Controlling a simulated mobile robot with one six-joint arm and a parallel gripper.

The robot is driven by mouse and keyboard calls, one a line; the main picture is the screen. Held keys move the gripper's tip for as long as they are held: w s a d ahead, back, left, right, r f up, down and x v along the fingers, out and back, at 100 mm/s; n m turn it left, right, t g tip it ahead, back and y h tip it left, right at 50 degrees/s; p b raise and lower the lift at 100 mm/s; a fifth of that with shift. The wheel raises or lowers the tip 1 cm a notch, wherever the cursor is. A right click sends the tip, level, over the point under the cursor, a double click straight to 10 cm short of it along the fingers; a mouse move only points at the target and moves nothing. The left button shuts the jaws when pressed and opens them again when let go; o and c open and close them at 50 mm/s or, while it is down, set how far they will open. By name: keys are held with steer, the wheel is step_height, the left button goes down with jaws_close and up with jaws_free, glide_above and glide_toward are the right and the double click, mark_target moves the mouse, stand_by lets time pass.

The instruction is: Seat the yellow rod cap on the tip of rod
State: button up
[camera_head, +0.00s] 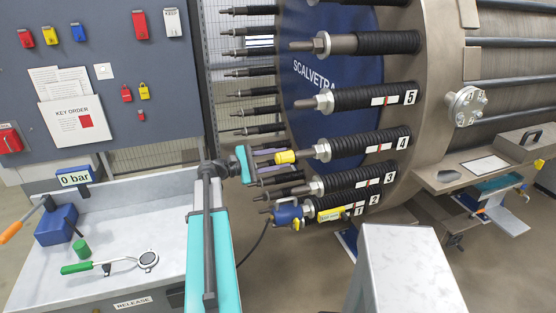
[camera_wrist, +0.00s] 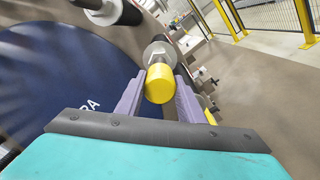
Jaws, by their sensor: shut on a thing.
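The yellow rod cap (camera_head: 285,157) is at the tip end of the rod labelled 4 (camera_head: 362,144), in line with it. In the wrist view the cap (camera_wrist: 160,84) sits between the two purple fingers, with the rod's pale nut (camera_wrist: 159,54) right behind it. My gripper (camera_head: 274,157) is shut on the cap from its outer end; its fingers also show in the wrist view (camera_wrist: 160,80). The cap hides the rod tip, so I cannot tell how far the cap is over it.
Rod 5 (camera_head: 370,98) runs above and rod 3 (camera_head: 352,179) below, both close to my gripper. A blue clamp-like device (camera_head: 288,214) is on the lowest rod. A grey bench (camera_head: 130,220) stands at left, and a grey box (camera_head: 405,270) in front.

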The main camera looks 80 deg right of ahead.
mark_target(295, 156)
steer(key=shift+x, duration=2.6)
stand_by(0.6)
steer(key=o, duration=1.3)
steer(key=shift+c, duration=0.2)
steer(key=shift+w, duration=0.1)
steer(key=b+v, duration=0.4)
steer(key=v, duration=0.8)
steer(key=shift+f, duration=0.1)
steer(key=shift+b+v, duration=0.3)
steer(key=shift+v, duration=0.5)
steer(key=shift+r, duration=0.25)
